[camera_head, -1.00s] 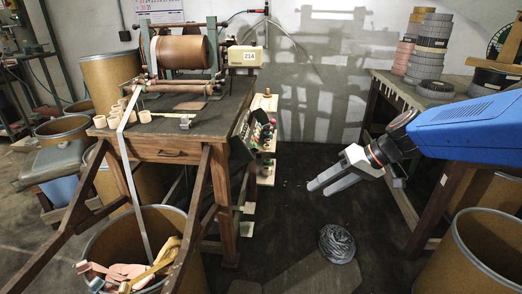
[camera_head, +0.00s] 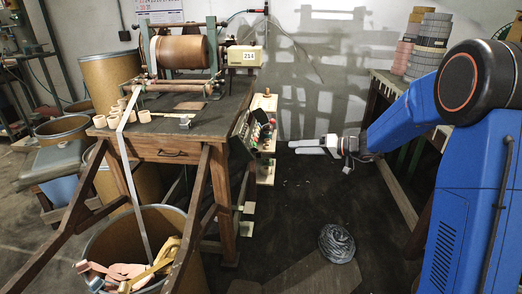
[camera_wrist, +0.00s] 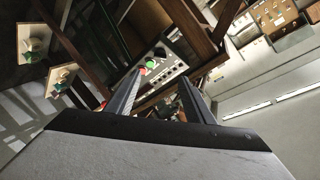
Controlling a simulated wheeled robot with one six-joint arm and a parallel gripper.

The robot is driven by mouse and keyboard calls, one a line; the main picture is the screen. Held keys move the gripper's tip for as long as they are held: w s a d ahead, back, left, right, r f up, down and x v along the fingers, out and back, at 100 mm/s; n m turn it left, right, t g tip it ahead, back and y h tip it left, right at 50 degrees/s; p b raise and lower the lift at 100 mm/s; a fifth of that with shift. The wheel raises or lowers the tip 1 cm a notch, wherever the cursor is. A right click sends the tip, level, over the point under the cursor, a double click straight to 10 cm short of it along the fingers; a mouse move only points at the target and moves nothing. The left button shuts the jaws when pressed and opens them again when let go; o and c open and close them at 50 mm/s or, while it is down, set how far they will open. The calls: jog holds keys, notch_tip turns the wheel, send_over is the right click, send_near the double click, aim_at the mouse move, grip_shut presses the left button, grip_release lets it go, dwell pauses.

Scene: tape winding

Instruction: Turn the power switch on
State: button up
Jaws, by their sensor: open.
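The control panel (camera_head: 240,140) is mounted on the right side of the wooden workbench, with red and other small knobs on its face. In the wrist view the panel (camera_wrist: 172,80) lies ahead, between and beyond the fingers, with a green and a red button at its upper left. I cannot tell which control is the power switch. My gripper (camera_head: 292,147) is open and empty. It points left toward the panel, a short gap to its right. In the wrist view my gripper (camera_wrist: 160,80) shows both fingers spread apart.
The workbench (camera_head: 222,108) carries a winding machine with a brown roller (camera_head: 182,51). A shelf board with small knobs (camera_head: 264,103) stands beside the panel. Stacked tape rolls (camera_head: 430,45) sit on the right table. A grey coil (camera_head: 336,243) lies on the floor.

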aim_at(257, 149)
jog(key=x, duration=1.7)
jog(key=shift+a, duration=0.15)
jog(key=c, duration=1)
jog(key=shift+c, duration=0.2)
